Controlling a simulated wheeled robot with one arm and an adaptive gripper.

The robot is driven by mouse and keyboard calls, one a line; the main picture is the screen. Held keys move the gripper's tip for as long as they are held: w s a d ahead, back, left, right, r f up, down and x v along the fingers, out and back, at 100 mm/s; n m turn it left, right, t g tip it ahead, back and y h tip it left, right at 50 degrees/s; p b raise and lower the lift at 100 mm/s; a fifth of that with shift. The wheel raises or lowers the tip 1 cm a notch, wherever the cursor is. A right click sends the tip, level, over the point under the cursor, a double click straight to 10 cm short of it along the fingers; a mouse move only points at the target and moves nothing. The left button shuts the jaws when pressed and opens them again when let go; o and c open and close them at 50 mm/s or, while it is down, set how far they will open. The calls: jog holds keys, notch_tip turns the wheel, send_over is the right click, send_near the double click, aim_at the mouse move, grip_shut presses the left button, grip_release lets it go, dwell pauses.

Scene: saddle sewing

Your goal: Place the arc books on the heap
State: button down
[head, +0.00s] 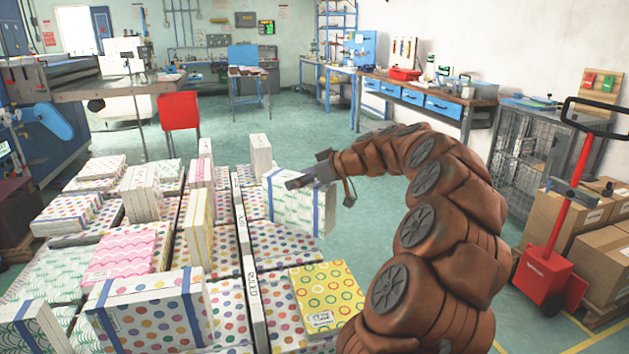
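My gripper (320,190) is at the end of my brown segmented arm, at the upper right of the heap. Its dark fingers are spread apart, one across the front of a blue-strapped book bundle (297,212), the other by its right edge. The bundle stands upright, pale with a faint greenish pattern. I cannot tell whether the fingers grip it, or whether it rests on the heap. The heap of patterned books (232,310) fills the lower left and middle, with dotted, wavy and ringed covers.
A red pallet jack (548,270) and cardboard boxes (566,225) stand at the right. A workbench (425,95) lines the right wall. The green floor between is clear.

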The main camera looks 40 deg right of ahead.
aim_at(282, 175)
jog(key=w+a, duration=0.1)
jog(key=w, duration=0.1)
jog(key=w+a, duration=0.1)
jog(key=w, duration=0.2)
jog(key=shift+w+a+f, duration=0.15)
jog(key=shift+w+a, duration=0.15)
jog(key=shift+a, duration=0.1)
jog(key=shift+w+a+f+p, duration=0.1)
jog(key=shift+w+f+p, duration=0.05)
jog(key=shift+f, duration=0.4)
jog(key=shift+w+f+p, duration=0.15)
jog(key=shift+f, duration=1.1)
jog(key=shift+c, duration=0.5)
grip_release()
